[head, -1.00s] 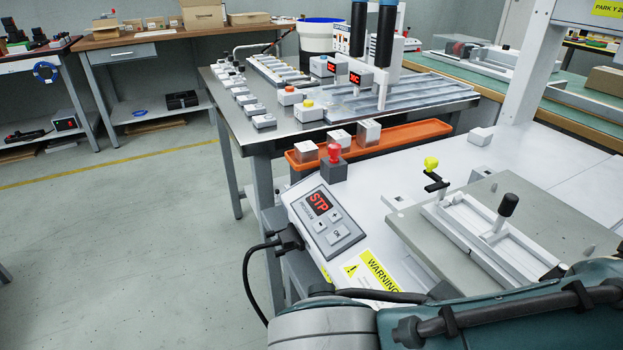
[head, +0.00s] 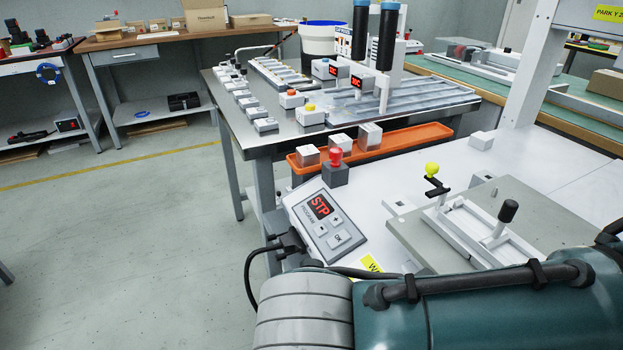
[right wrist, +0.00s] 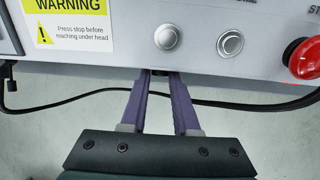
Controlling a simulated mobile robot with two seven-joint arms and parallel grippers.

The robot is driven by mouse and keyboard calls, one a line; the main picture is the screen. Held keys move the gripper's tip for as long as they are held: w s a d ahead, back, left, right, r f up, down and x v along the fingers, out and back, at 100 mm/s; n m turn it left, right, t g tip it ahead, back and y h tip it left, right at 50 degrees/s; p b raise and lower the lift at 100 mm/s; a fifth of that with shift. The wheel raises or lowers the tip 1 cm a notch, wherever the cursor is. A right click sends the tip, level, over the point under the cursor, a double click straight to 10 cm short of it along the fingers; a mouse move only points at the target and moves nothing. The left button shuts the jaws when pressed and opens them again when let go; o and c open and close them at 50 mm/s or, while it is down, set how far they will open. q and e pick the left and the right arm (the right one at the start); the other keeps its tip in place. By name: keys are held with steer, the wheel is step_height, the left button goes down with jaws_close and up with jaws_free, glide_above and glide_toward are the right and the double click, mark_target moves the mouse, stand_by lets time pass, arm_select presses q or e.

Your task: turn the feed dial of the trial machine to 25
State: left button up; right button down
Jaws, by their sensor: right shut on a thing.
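The white machine (head: 455,160) stands at the right in the head view. My right arm crosses its front and hides most of the front panel there. A small dark part (right wrist: 160,72) shows between the fingertips. Most of it is hidden, and no dial scale or number can be read. I cannot tell for sure that it is the feed dial. My left gripper is not in view.
Two round silver buttons (right wrist: 166,38) and a red stop button (right wrist: 305,60) sit on the panel close to the fingers. A yellow warning label (right wrist: 65,20) is at left. A black cable (right wrist: 60,98) runs behind the fingers.

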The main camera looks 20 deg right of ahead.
steer(key=shift+w+a+g, duration=0.1)
steer(key=shift+w+g, duration=0.1)
steer(key=shift+g, duration=0.5)
steer(key=shift+w+f+n+g+b, duration=0.2)
steer(key=shift+n+g+b, duration=0.1)
steer(key=shift+g+b, duration=0.4)
steer(key=shift+w+f+g+b, duration=0.1)
steer(key=shift+g+b, duration=0.6)
steer(key=shift+b, duration=0.5)
steer(key=shift+n+g+b, duration=0.3)
steer(key=shift+g+b, duration=0.3)
steer(key=shift+b, duration=0.15)
steer(key=c, duration=0.7)
jaws_free()
steer(key=shift+o, duration=0.2)
steer(key=shift+r, duration=0.2)
steer(key=v, duration=1)
steer(key=shift+p, duration=0.4)
